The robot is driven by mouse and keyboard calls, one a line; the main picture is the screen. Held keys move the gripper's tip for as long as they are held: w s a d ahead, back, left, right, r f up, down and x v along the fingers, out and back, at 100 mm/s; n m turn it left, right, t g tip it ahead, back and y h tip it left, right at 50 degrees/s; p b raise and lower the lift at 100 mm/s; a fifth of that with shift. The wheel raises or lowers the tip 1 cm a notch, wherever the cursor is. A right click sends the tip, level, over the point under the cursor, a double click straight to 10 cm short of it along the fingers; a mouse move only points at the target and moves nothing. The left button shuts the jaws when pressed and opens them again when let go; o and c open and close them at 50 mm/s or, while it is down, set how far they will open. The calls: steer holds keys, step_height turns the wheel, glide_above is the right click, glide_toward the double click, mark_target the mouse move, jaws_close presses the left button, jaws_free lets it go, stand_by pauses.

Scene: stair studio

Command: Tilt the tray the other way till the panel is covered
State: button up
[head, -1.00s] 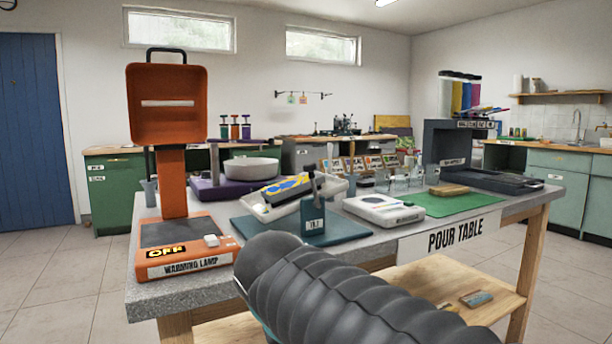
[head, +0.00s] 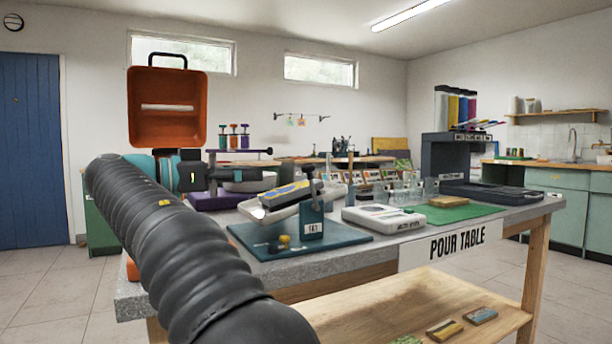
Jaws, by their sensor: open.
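The tilt tray (head: 327,192) is white and sits on a teal base (head: 345,246) with an upright bracket (head: 313,218) bearing a label. The tray slopes, its left end lower than its right. A panel (head: 290,191) lies in it, with yellow and dark blue on its face; how much is covered is too small to tell. A dark handle (head: 308,181) rises beside the tray. My gripper (head: 270,168) is left of the tray and looks apart from it, with open, empty jaws pointing right. My arm hides the lamp's lower part.
An orange warming lamp (head: 167,118) stands close behind my wrist. A white device (head: 383,219), a green mat (head: 450,213) and clear cups (head: 400,193) are right of the tray. A small yellow-topped knob (head: 284,241) is on the teal base. A dark machine (head: 447,160) stands behind.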

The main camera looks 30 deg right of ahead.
mark_target(309, 165)
steer(key=d, duration=0.7)
steer(key=d+b, duration=0.1)
steer(key=d, duration=0.5)
steer(key=shift+w+d, duration=0.2)
steer(key=shift+d, duration=0.2)
jaws_close()
